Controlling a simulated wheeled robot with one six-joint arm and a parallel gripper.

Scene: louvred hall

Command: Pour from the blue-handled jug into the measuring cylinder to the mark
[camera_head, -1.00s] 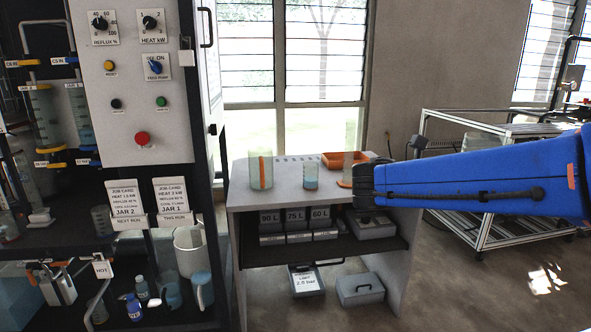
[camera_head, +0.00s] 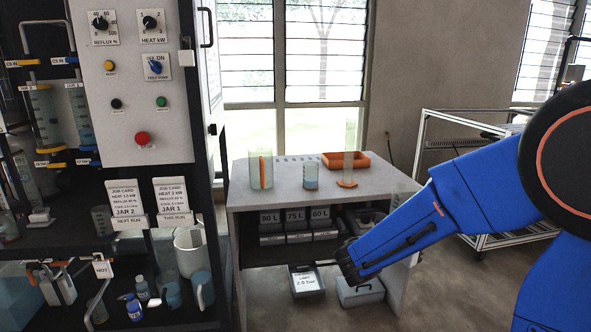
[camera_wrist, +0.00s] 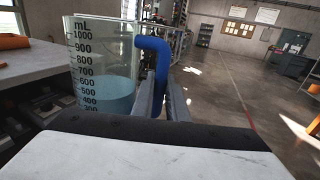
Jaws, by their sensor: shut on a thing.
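The jug (camera_wrist: 105,65) is clear with mL marks, and liquid stands in its lower part in the wrist view. It looks about upright. My gripper (camera_wrist: 163,92) is shut on its blue handle (camera_wrist: 165,50). In the head view my blue arm hides the gripper; a faint clear shape (camera_head: 404,190) shows above the arm, and I cannot tell if it is the jug. The measuring cylinder (camera_head: 350,145), tall and clear with an orange foot, stands upright on the white-topped bench (camera_head: 285,195), apart from my arm. Its mark and any contents cannot be made out.
On the bench stand a wide clear jar (camera_head: 255,172) with an orange strip, a small beaker (camera_head: 311,178) and an orange tray (camera_head: 360,160). Grey boxes lie under it. A control rack (camera_head: 145,85) stands left, a metal-framed cart (camera_head: 460,120) right.

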